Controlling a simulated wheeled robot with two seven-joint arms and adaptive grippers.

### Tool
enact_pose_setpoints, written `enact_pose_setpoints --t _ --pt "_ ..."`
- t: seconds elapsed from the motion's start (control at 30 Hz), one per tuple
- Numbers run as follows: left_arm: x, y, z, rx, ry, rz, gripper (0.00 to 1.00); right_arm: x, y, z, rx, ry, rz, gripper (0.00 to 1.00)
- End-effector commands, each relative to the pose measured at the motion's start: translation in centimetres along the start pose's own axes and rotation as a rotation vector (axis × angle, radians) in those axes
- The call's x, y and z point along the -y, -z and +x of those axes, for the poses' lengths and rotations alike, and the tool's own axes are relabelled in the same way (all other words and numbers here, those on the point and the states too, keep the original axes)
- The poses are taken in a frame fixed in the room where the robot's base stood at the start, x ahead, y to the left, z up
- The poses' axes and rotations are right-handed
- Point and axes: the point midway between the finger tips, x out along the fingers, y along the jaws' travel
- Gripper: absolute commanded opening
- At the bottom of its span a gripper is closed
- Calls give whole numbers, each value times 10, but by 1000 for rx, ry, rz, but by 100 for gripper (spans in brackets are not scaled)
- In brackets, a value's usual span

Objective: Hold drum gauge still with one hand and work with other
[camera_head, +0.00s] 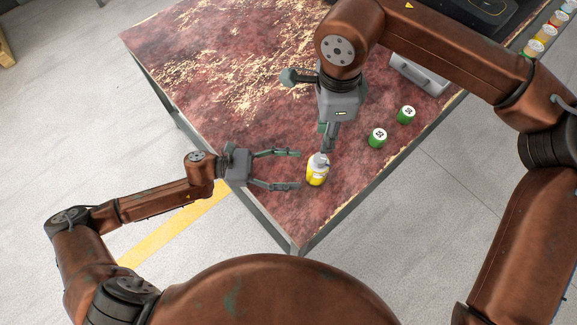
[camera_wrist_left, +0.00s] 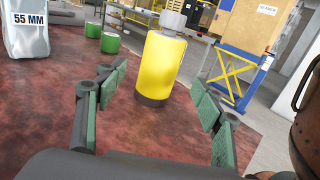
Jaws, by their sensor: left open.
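A yellow cylinder with a pale grey top (camera_head: 317,174), which I take for the drum gauge, stands upright near the table's front corner. It also shows in the left wrist view (camera_wrist_left: 161,65), between and beyond the fingertips. My left gripper (camera_head: 299,170) is open, its two fingers pointing at the cylinder from the left, with the tips just short of it. My right gripper (camera_head: 328,143) points down from above, its fingers close to the cylinder's top. Whether it touches the top, and how far it is open, I cannot tell.
Two green cylinders with white labelled tops (camera_head: 377,138) (camera_head: 406,115) stand to the right. Behind them is a grey block with a handle (camera_head: 420,75), marked 55 MM in the left wrist view (camera_wrist_left: 27,30). The worn red table (camera_head: 220,60) is clear at left.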

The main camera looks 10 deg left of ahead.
Motion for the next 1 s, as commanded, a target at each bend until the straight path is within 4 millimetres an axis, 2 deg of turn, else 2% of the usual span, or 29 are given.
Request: enact_pose_setpoints --t 0.3,0.5,0.87,1.0 --pt "1 -1 47 2 3 1 62 0 0 0 0 0 0 29" --pt "0 -1 67 1 0 -1 62 0 0 0 0 0 0 29" --pt "0 0 72 -1 -2 -1 62 0 0 0 0 0 0 29" --pt "0 0 72 -1 -2 -1 53 0 0 0 0 0 0 29"
